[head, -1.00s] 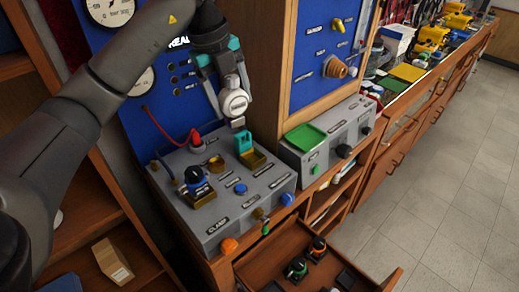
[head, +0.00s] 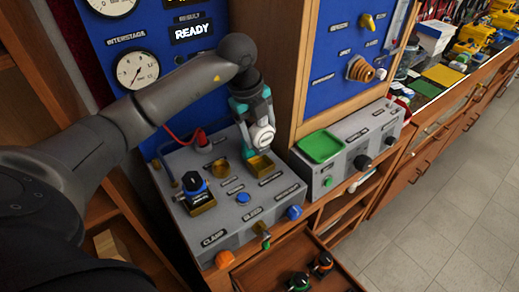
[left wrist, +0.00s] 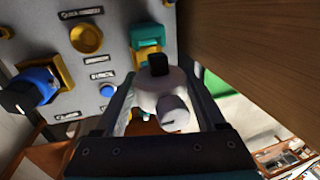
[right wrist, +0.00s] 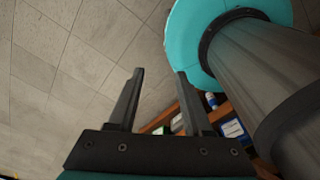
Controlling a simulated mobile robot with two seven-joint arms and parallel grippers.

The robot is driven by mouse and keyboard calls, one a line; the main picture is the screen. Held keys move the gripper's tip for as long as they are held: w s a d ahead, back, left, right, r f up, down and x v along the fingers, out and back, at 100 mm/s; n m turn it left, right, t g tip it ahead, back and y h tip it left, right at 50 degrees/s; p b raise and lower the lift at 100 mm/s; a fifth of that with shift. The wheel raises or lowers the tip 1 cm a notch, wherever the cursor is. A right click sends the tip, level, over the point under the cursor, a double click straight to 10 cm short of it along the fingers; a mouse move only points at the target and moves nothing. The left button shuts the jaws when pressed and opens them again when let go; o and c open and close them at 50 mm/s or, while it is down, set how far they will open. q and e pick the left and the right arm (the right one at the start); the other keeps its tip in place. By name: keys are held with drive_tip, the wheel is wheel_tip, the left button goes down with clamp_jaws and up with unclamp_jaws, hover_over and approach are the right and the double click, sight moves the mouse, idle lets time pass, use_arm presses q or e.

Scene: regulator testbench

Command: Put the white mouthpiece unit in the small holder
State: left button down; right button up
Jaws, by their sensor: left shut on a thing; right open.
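The white mouthpiece unit (head: 262,138) is between the fingers of my left gripper (head: 256,122), which is shut on it. In the left wrist view the rounded white unit (left wrist: 165,97) shows a dark tip, with a finger on each side. The small brass holder (head: 261,166) is on the grey bench box, just below the unit, with a teal part beside it. The holder also shows in the left wrist view (left wrist: 148,58). The unit appears above it; whether they touch is unclear. My right gripper (right wrist: 157,98) is open and empty over the floor.
The grey bench box (head: 235,222) carries a black-and-blue regulator (head: 194,186) in a brass holder, an empty brass cup (head: 217,168), and several knobs. A green tray (head: 320,146) is on the box to the right. An open drawer (head: 270,270) with regulators is below.

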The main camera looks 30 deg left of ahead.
sight(253, 129)
use_arm(q)
drive_tip(key=shift+s+a+x, duration=0.1)
drive_tip(key=shift+s+x, duration=0.1)
drive_tip(key=shift+x, duration=0.75)
drive_tip(key=shift+s+a+x, duration=0.1)
drive_tip(key=shift+s+x, duration=0.1)
drive_tip(key=shift+x, duration=0.8)
drive_tip(key=shift+s+a+x, duration=0.1)
drive_tip(key=shift+s+x, duration=0.1)
drive_tip(key=shift+x, duration=0.75)
drive_tip(key=shift+f, duration=0.25)
unclamp_jaws()
drive_tip(key=shift+r, duration=0.1)
drive_tip(key=v, duration=1.2)
